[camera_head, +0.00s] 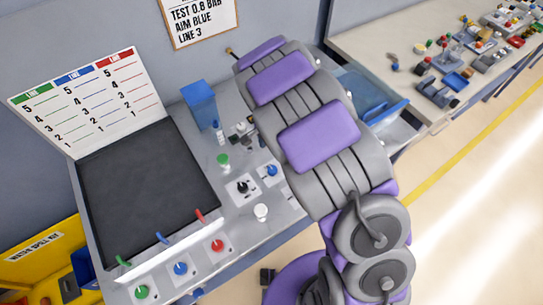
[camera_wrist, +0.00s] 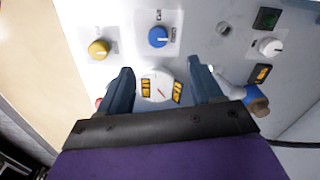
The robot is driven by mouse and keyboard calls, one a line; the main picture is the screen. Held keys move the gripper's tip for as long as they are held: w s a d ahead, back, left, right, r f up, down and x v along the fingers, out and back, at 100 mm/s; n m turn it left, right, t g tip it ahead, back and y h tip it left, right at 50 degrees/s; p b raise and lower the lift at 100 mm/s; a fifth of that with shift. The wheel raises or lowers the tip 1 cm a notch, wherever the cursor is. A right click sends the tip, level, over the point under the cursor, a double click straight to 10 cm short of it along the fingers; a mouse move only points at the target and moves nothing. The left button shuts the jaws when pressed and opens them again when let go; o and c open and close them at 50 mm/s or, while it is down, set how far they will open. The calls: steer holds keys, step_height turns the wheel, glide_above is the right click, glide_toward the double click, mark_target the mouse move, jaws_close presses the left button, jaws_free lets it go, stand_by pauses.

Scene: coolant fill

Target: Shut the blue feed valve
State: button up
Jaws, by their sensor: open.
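In the wrist view my gripper (camera_wrist: 160,69) is open and empty, its two dark fingers on either side of a round white gauge with a red needle (camera_wrist: 158,88). A blue knob (camera_wrist: 158,37) with a pale mark sits on the white panel just beyond the fingertips, apart from them. In the head view my arm hides the gripper. Blue knobs show there on the front row (camera_head: 180,268) and beside my arm (camera_head: 271,170). A blue lever (camera_head: 162,238) lies behind the front-row knob. I cannot tell which of these is the feed valve.
A yellow knob (camera_wrist: 98,49) is left of the blue one and a white knob (camera_wrist: 270,47) to the right. Green (camera_head: 142,292) and red (camera_head: 217,245) knobs flank the front-row blue one. A scale board (camera_head: 85,100), a blue container (camera_head: 199,103) and a sign (camera_head: 200,18) stand behind.

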steer(key=shift+r, duration=2.45)
